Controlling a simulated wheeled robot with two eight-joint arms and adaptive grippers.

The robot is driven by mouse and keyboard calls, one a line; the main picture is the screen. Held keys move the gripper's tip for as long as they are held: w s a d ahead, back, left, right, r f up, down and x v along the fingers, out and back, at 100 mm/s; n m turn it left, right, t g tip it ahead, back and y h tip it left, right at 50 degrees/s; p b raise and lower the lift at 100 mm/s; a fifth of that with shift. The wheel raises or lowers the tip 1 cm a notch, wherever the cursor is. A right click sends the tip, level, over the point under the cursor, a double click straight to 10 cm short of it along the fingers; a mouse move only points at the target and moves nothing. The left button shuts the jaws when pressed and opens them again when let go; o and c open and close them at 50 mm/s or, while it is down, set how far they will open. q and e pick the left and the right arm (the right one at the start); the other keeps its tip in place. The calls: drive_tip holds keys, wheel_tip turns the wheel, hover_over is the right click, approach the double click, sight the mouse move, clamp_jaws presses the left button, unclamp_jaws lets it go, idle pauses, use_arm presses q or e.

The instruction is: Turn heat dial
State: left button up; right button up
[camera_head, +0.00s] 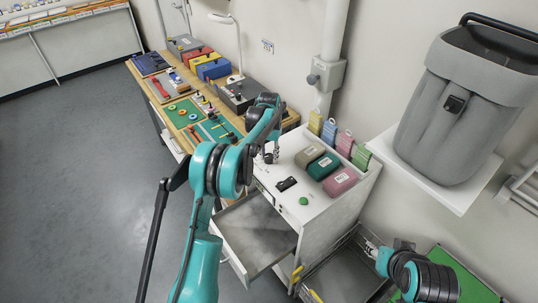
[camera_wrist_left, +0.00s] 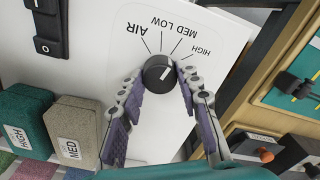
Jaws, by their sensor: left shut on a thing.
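The heat dial (camera_wrist_left: 159,73) is a round black knob with a light pointer line on a white panel (camera_wrist_left: 100,75). Labels AIR, LOW, MED and HIGH fan around it in the left wrist view. The pointer leans up and right, toward the HIGH side. My left gripper (camera_wrist_left: 161,80) is shut on the dial, one finger on each side. In the head view the left gripper (camera_head: 271,157) is over the white cabinet (camera_head: 318,235), and its arm hides the dial. My right gripper (camera_head: 378,251) is low at the right, above a grey bin, its fingers too small to judge.
A black switch (camera_head: 286,184) and a green button (camera_head: 303,201) sit on the cabinet top, near several labelled coloured blocks (camera_head: 323,166). A drawer (camera_head: 258,235) stands open below. A wooden bench (camera_head: 163,100) with tools adjoins it. A grey container (camera_head: 455,110) stands on a shelf at right.

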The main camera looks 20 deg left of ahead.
sight(269, 156)
use_arm(q)
drive_tip(key=o, duration=1.2)
drive_tip(key=shift+c, duration=0.2)
wheel_tip(269, 156, up, 12)
